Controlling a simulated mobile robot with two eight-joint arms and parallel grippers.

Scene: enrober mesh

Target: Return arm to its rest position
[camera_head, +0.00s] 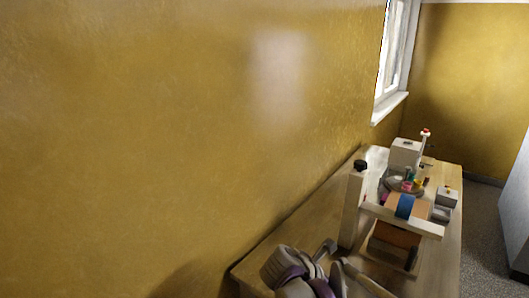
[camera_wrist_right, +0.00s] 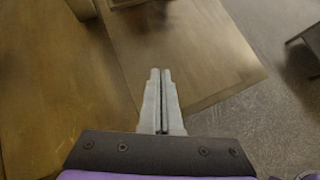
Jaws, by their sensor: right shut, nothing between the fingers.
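My right gripper (camera_wrist_right: 160,73) shows in the right wrist view with its two grey fingers together and nothing between them. It points over a wooden surface (camera_wrist_right: 185,40); I cannot tell its height above it. In the head view, grey and purple links of my own arm show at the bottom centre, over the near end of the wooden table (camera_head: 290,238). The fingers cannot be made out clearly there. My left gripper is not in view.
On the table stand a wooden post with a black knob (camera_head: 353,210), a frame with a blue-banded roller (camera_head: 405,206), a white box-shaped machine (camera_head: 405,153) and a small grey-white box (camera_head: 447,196). A yellow wall (camera_head: 180,130) runs along the left. Grey floor (camera_head: 485,230) is open at right.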

